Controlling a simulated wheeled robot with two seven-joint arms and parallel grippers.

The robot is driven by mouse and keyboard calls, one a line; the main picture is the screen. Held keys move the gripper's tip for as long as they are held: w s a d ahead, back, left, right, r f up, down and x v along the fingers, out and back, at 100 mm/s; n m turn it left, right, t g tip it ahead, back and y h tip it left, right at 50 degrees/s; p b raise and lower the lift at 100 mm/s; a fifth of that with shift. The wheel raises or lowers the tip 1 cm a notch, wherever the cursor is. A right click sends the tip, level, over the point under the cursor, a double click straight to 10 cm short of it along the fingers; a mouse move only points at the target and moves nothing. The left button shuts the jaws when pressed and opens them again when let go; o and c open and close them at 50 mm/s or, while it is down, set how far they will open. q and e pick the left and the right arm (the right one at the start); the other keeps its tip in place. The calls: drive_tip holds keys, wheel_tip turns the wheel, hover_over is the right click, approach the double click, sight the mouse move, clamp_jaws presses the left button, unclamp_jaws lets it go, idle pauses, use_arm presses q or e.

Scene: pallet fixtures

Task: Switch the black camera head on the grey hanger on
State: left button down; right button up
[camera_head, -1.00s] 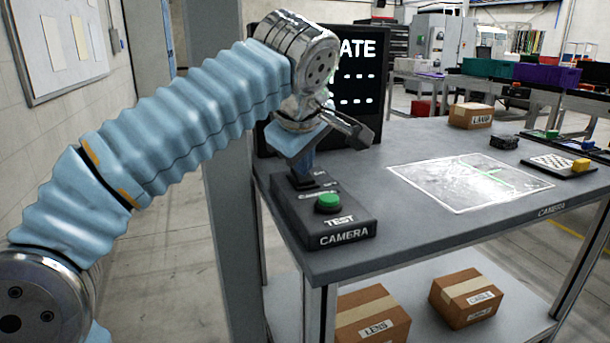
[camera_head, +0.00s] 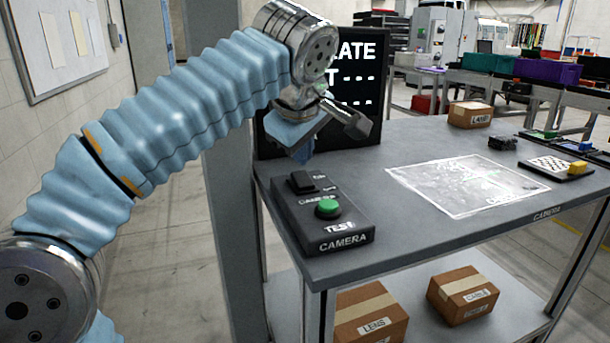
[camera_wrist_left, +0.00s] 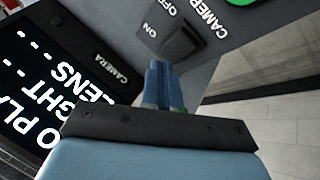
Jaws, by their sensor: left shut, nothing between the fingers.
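The black control box (camera_head: 320,238) labelled CAMERA and TEST stands at the table's near left corner. Its black rocker switch (camera_head: 302,182) shows in the head view and, beside ON and OFF lettering, in the wrist view (camera_wrist_left: 183,42). I cannot tell which side is pressed. A green button (camera_head: 327,208) is in front of the switch. My left gripper (camera_head: 303,152) is shut and empty, above and behind the switch, apart from it. Its blue fingers (camera_wrist_left: 156,72) also show in the wrist view. The camera head and grey hanger are not identifiable, and my right gripper is out of view.
A black screen (camera_head: 345,105) with white text, partly covered by my left arm, stands behind the box; the wrist view shows it too (camera_wrist_left: 50,80). A bright rectangular sheet (camera_head: 468,185) lies mid-table. A small carton (camera_head: 470,114) and a checkered plate (camera_head: 555,166) are farther back.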

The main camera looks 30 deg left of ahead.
sight(301, 180)
use_arm(q)
drive_tip(key=shift+w+a+r+p, duration=0.15)
drive_tip(key=shift+r, duration=0.85)
drive_tip(key=shift+w+a+r+p, duration=0.1)
drive_tip(key=shift+a+r+p, duration=0.05)
drive_tip(key=shift+r, duration=0.8)
